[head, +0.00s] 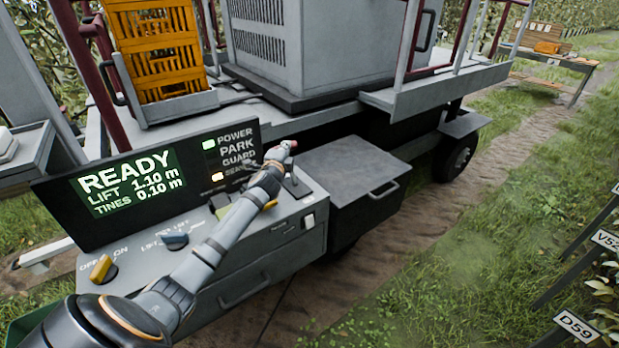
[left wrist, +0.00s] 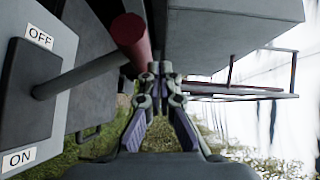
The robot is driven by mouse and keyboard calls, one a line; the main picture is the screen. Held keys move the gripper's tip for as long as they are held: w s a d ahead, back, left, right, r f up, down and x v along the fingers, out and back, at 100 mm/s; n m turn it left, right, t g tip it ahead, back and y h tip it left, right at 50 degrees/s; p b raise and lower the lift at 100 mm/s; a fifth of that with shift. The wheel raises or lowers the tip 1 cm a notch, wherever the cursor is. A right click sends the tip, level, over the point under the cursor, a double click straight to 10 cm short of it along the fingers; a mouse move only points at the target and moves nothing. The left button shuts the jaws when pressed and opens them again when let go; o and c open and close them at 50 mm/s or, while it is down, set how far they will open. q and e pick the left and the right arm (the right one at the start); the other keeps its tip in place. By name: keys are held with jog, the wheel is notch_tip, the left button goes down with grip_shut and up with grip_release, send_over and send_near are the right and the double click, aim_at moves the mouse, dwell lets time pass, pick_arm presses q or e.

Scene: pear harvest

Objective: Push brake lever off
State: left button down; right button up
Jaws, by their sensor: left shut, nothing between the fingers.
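The brake lever has a red grip (left wrist: 131,40) and a grey shaft (left wrist: 85,75) rising from a dark plate. The plate carries an OFF label (left wrist: 40,37) at its top and an ON label (left wrist: 19,159) at its bottom in the left wrist view. In the head view the lever's red end (head: 292,143) shows at the console's far end. My left gripper (head: 281,155) is shut and empty, beside the lever's grip. In the left wrist view its fingertips (left wrist: 155,72) are just right of the grip; I cannot tell whether they touch. My right gripper is not in view.
A grey drawer box (head: 365,180) adjoins the console. An orange crate (head: 158,55) stands on the platform.

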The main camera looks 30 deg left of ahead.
pick_arm(q)
jog(key=shift+w+a+f, duration=0.1)
jog(key=shift+w+a, duration=0.15)
jog(key=shift+a, duration=0.35)
